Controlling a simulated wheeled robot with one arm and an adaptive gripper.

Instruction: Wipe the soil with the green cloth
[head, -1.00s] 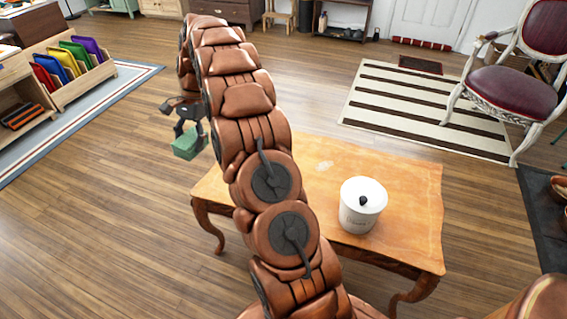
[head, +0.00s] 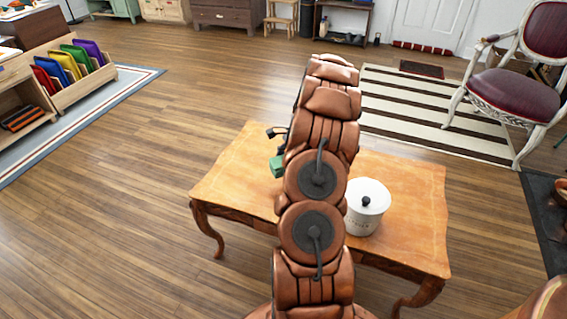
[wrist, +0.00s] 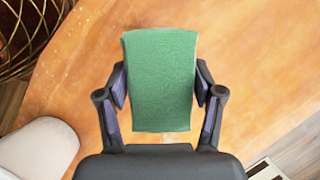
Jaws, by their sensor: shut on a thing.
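The green cloth (wrist: 162,98) is a thick block-like piece between the fingers of my gripper (wrist: 160,82), which is shut on it in the wrist view. A small part of the cloth (head: 277,167) shows left of my arm in the head view. The cloth is over the wooden table (head: 235,180); I cannot tell whether it touches the top. No soil shows clearly now; my arm and the cloth cover part of the tabletop.
A white lidded canister (head: 366,212) with a black knob stands on the table, close to the right of my arm. A maroon chair (head: 512,90) stands at the right, by a striped rug (head: 435,110). The floor left of the table is clear.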

